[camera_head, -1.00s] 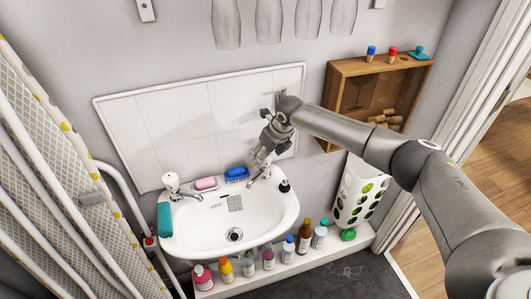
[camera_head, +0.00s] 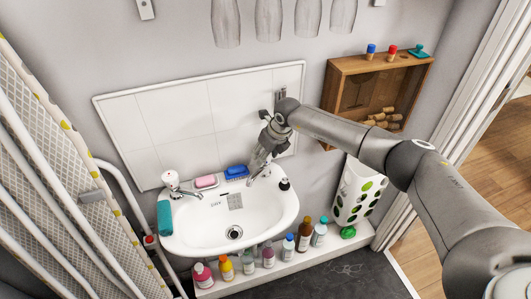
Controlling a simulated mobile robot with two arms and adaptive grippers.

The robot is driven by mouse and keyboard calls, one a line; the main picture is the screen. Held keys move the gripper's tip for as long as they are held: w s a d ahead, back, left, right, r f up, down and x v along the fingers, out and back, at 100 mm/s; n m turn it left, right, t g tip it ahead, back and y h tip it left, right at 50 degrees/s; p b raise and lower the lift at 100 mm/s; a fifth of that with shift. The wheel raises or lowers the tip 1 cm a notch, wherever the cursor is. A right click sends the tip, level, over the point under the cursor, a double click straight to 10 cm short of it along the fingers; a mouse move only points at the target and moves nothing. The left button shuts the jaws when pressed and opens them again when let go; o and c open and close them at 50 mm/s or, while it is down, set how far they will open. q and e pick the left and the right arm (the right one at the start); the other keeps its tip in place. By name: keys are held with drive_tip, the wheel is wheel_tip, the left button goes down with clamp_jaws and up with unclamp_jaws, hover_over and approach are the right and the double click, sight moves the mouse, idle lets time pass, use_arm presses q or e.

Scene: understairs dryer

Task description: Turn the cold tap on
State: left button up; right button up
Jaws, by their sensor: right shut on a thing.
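The white sink (camera_head: 265,217) is fixed to the wall. A left tap (camera_head: 174,183) with a white top stands at its back left corner. The right tap (camera_head: 264,175) stands at the back right, and its top is hidden by my right gripper (camera_head: 258,163). The right gripper points down from above and is shut on this right tap's top. Which tap is the cold one cannot be read. My left gripper is not in view.
A pink soap (camera_head: 206,182) and a blue sponge (camera_head: 236,172) lie on the sink's back rim between the taps. A teal cloth (camera_head: 164,218) hangs at the left rim. Several bottles (camera_head: 304,234) stand on the ledge below. A wooden shelf (camera_head: 346,66) is on the right wall.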

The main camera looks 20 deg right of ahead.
drive_tip(key=n+b, duration=0.2)
drive_tip(key=b, duration=0.1)
drive_tip(key=n+g+y+b, duration=0.1)
drive_tip(key=n+b, duration=0.1)
drive_tip(key=b, duration=0.1)
drive_tip(key=n+y+b, duration=0.1)
drive_tip(key=n+b, duration=0.1)
drive_tip(key=b, duration=0.1)
drive_tip(key=shift+w+d+f, duration=0.1)
drive_tip(key=shift+w+f, duration=0.05)
drive_tip(key=shift+f, duration=0.1)
drive_tip(key=shift+r+n+g+y+b, duration=0.15)
drive_tip(key=shift+n+g+b, duration=0.25)
drive_tip(key=shift+n+b, duration=0.45)
drive_tip(key=shift+r+n+g+y+b, duration=0.15)
drive_tip(key=shift+n+g+b, duration=0.25)
drive_tip(key=shift+n+b, duration=0.45)
drive_tip(key=o, duration=1)
drive_tip(key=shift+o, duration=0.2)
drive_tip(key=shift+r, duration=0.1)
drive_tip(key=shift+d+r, duration=0.15)
drive_tip(key=v, duration=0.7)
drive_tip(key=shift+r, duration=0.25)
drive_tip(key=shift+c, duration=0.2)
